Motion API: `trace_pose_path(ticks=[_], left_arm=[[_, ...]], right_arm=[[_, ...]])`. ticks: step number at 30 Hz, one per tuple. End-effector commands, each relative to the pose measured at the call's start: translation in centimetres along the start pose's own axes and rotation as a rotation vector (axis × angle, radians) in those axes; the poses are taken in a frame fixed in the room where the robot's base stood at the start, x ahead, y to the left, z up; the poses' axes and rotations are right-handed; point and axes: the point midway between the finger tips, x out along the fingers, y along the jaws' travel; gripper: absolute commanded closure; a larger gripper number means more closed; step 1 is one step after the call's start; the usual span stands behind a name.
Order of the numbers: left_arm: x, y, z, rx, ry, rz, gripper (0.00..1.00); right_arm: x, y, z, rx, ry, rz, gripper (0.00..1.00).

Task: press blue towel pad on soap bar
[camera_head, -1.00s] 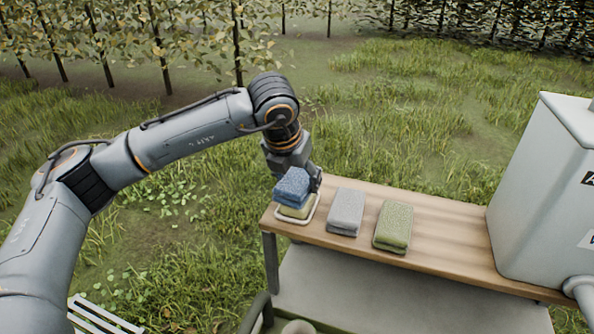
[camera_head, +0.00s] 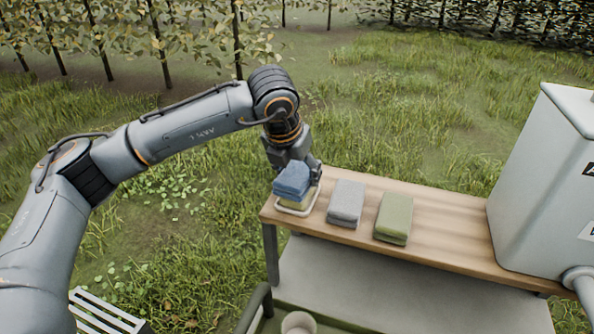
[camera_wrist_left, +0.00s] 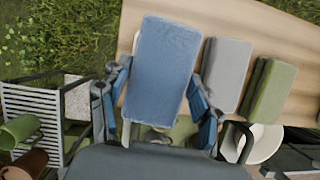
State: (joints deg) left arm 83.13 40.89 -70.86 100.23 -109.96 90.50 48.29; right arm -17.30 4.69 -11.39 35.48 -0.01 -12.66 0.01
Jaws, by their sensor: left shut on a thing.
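The blue towel pad (camera_head: 291,180) is held by my left gripper (camera_head: 299,176) at the left end of the wooden table. It fills the middle of the left wrist view (camera_wrist_left: 162,70), between the two fingers (camera_wrist_left: 157,110). The yellowish soap bar (camera_head: 297,201) shows only as a thin strip under the pad, in a white dish (camera_head: 294,211). The pad lies over the soap and looks in contact with it. My right gripper is not in view.
A grey towel pad (camera_head: 345,203) and a green towel pad (camera_head: 394,218) lie to the right on the wooden table (camera_head: 440,238). A large white tank (camera_head: 545,180) stands at the table's right end. A cup (camera_head: 298,323) shows at the bottom edge.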

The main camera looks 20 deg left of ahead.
Motion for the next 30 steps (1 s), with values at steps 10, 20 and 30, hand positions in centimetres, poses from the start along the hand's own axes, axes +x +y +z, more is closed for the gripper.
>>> trace_pose_path(ticks=[10,20,30], left_arm=[[0.42,-0.02,-0.17,0.000,0.000,0.000,0.62],[0.61,-0.02,-0.26,0.000,0.001,0.000,0.62],[0.66,-0.02,-0.31,0.001,0.002,0.000,0.62]], right_arm=[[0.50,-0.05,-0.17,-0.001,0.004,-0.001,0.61],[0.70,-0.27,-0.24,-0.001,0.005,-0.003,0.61],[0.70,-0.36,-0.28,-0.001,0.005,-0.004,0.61]])
